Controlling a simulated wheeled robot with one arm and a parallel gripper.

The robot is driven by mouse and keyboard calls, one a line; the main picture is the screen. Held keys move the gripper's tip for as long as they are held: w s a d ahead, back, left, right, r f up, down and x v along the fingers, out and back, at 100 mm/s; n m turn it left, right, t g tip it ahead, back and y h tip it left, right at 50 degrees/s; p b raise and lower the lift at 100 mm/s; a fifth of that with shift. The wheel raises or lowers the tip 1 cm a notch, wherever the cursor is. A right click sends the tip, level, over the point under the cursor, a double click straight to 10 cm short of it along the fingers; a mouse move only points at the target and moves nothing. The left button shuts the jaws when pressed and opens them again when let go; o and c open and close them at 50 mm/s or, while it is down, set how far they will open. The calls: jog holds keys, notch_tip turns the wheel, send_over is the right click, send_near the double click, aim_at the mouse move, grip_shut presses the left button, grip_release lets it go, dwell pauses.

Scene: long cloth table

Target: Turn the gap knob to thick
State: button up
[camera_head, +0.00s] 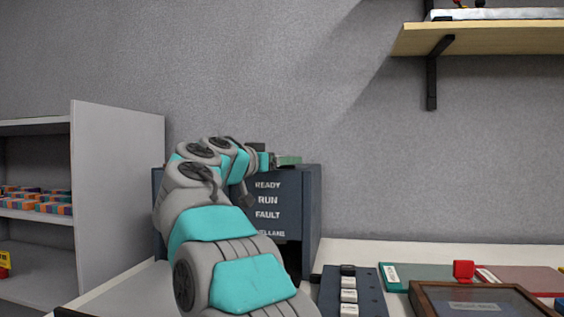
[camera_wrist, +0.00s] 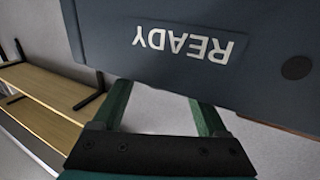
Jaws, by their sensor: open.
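A dark blue-grey machine cabinet (camera_head: 312,205) stands behind my arm, with READY, RUN, FAULT and a partly hidden fourth label on its front. My gripper (camera_head: 287,160), with green fingers, is at the cabinet's top edge. In the wrist view my gripper (camera_wrist: 160,95) is open, with no object seen between its fingers. The cabinet's panel (camera_wrist: 165,20) appears upside down there with READY on it, and its edge meets the finger ends. A dark round spot (camera_wrist: 297,67) is on that panel. I cannot make out a gap knob or its setting; my arm covers much of the front.
A grey shelf unit (camera_head: 118,190) with colourful blocks stands at left. A wooden wall shelf (camera_head: 480,39) is at upper right. The table at right holds a dark strip with light buttons (camera_head: 348,296), a green panel (camera_head: 410,275), a red block (camera_head: 464,269) and a brown-framed panel (camera_head: 420,297).

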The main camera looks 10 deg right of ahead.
jog(key=b+v, duration=0.1)
jog(key=v, duration=0.6)
jog(key=shift+a+b, duration=0.2)
jog(key=shift+b, duration=0.15)
jog(key=shift+s, duration=0.1)
